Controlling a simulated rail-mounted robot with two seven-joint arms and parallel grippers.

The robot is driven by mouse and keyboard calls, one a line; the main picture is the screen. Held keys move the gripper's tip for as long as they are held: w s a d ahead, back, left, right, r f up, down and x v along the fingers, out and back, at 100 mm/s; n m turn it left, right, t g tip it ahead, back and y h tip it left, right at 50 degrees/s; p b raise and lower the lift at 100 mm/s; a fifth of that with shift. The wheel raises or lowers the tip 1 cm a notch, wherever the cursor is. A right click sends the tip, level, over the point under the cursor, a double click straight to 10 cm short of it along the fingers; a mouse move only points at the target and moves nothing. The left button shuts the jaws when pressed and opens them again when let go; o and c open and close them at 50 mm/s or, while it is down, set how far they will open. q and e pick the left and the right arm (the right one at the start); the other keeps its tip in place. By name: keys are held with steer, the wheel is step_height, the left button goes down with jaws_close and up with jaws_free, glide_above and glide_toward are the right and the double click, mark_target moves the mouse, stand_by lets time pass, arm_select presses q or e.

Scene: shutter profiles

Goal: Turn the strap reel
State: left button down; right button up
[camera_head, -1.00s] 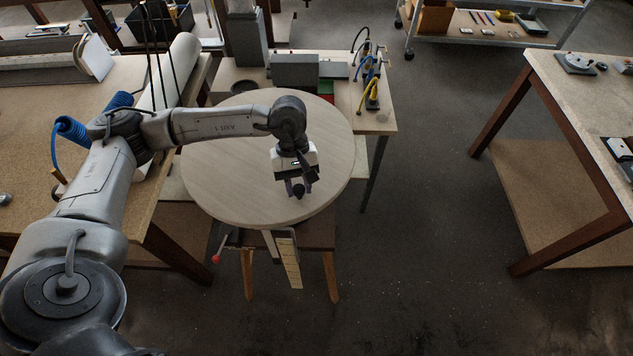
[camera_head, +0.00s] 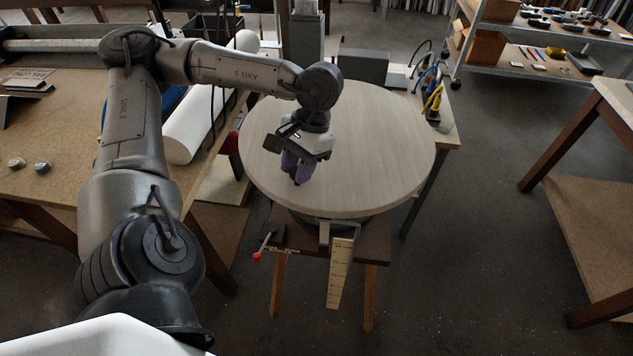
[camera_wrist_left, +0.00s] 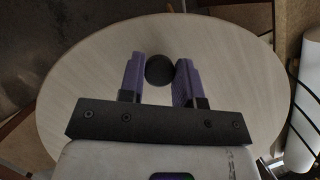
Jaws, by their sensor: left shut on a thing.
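The strap reel (camera_head: 385,140) is a large, round, pale wooden disc lying flat on a low wooden stand. It also shows in the left wrist view (camera_wrist_left: 235,60). A dark round knob (camera_wrist_left: 159,70) stands on it between the two purple fingers of my left gripper (camera_wrist_left: 159,80). In the head view my left gripper (camera_head: 297,172) points down at the front left part of the disc, shut on the knob. The knob is mostly hidden there by the fingers. My right gripper is in neither view.
A workbench (camera_head: 60,130) with a white roll (camera_head: 200,125) stands close on the left. A red-tipped lever (camera_head: 257,255) and a marked wooden strip (camera_head: 340,270) are at the stand's front. Grey boxes and cables are behind the disc. Open floor lies to the right.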

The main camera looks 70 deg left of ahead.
arm_select(q)
steer(key=shift+s+a+f+m+b, duration=0.1)
steer(key=shift+s+a+m+b, duration=0.3)
steer(key=shift+s+a+b, duration=0.15)
steer(key=shift+s+a+m, duration=0.25)
steer(key=shift+a+m, duration=0.15)
steer(key=shift+y+b, duration=0.3)
steer(key=c, duration=0.8)
jaws_free()
steer(key=shift+c, duration=0.2)
steer(key=shift+r, duration=0.2)
